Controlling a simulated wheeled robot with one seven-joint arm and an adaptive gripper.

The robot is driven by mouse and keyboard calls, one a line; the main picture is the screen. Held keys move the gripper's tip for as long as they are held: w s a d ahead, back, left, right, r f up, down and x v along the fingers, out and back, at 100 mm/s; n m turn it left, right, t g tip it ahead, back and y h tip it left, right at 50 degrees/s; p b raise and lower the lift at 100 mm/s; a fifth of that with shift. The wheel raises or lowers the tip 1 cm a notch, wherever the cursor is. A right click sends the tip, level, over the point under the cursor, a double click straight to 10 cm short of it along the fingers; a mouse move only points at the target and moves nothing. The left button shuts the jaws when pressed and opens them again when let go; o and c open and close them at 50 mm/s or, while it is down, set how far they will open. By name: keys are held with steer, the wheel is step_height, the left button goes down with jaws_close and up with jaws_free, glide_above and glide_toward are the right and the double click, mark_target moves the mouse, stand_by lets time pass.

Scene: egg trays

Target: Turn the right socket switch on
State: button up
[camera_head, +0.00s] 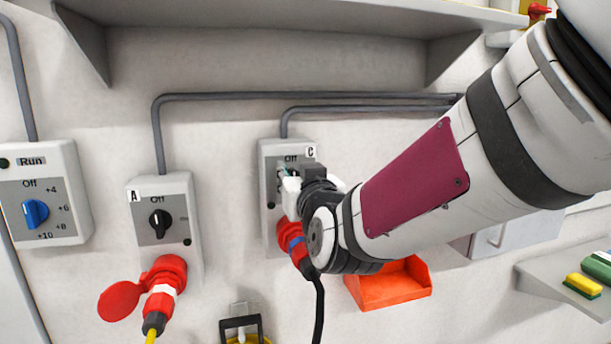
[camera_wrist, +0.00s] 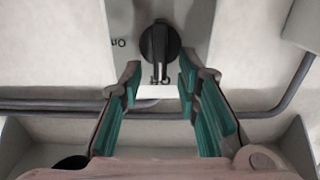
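The right socket box (camera_head: 267,158), labelled C, is on the wall, partly hidden behind my gripper and arm. A red plug (camera_head: 289,236) is in its lower part. In the wrist view, its black switch knob (camera_wrist: 160,45) shows, with its bar pointing down the picture to a partly covered label, seemingly Off. An upside-down On label (camera_wrist: 118,43) is at its left. My gripper (camera_wrist: 160,78) is open, its two teal-padded fingers spread below the knob in the wrist view, with nothing between them. In the head view, my gripper (camera_head: 291,184) is in front of the box.
Socket box A (camera_head: 163,190), with a black knob and red plug, is to the left. A box with a blue knob (camera_head: 35,212) is farther left. Grey conduits (camera_head: 300,97) run above under a shelf (camera_head: 270,18). An orange bin (camera_head: 392,287) is below my arm.

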jaws_close()
steer(key=m, duration=0.1)
steer(key=m+b, duration=0.2)
steer(key=shift+w+d+f+m, duration=0.1)
steer(key=shift+d+f+m, duration=0.15)
steer(key=shift+m, duration=0.15)
steer(key=m+b, duration=0.3)
steer(key=shift+w+d+f+m, duration=0.1)
steer(key=shift+d+f+m, duration=0.05)
steer(key=shift+d+m, duration=0.15)
steer(key=m+b, duration=0.1)
steer(key=b, duration=0.1)
steer(key=m+b, duration=0.4)
steer(key=shift+w+d+f, duration=0.1)
steer(key=shift+d+f, duration=0.15)
steer(key=shift+f, duration=0.15)
steer(key=m+b, duration=0.1)
steer(key=m, duration=0.1)
steer(key=m+b, duration=0.1)
steer(key=b, duration=0.1)
steer(key=m+b, duration=0.2)
steer(key=shift+d+f+m, duration=0.1)
steer(key=shift+f+m, duration=0.2)
